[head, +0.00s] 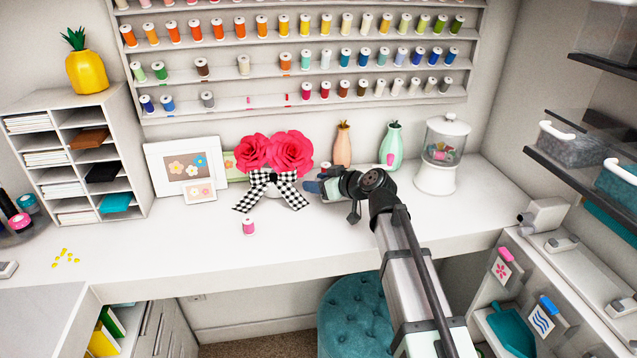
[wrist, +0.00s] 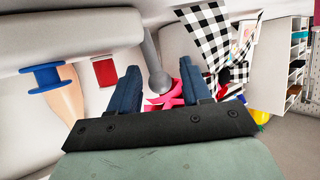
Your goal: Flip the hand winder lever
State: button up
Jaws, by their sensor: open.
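In the wrist view, a grey rod with a rounded knob (wrist: 157,80), which looks like the winder lever, extends down from a large pale body (wrist: 80,30). My gripper (wrist: 159,66) is open, with its two blue fingers on either side of the knob. I cannot tell whether either finger touches it. In the head view, my gripper (head: 313,187) is low over the white desk, just right of the flowers' checkered bow. The winder is mostly hidden there by the gripper and wrist.
Red paper flowers (head: 280,152) stand left of my gripper. An orange vase (head: 342,146), a green vase (head: 391,147) and a lidded jar (head: 440,155) stand behind and right. A pink spool (head: 248,226) is in front. The desk's left front (head: 170,250) is mostly clear.

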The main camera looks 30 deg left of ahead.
jog(key=shift+c, duration=0.3)
grip_shut()
jog(key=shift+w+a+r+h, duration=0.25)
jog(key=shift+w+a+h, duration=0.1)
jog(key=shift+h, duration=0.05)
jog(key=shift+w+a+m+g+h, duration=0.3)
jog(key=shift+m+g+h, duration=0.2)
jog(key=shift+h, duration=0.1)
jog(key=shift+g+h, duration=0.3)
jog(key=shift+o, duration=0.3)
grip_release()
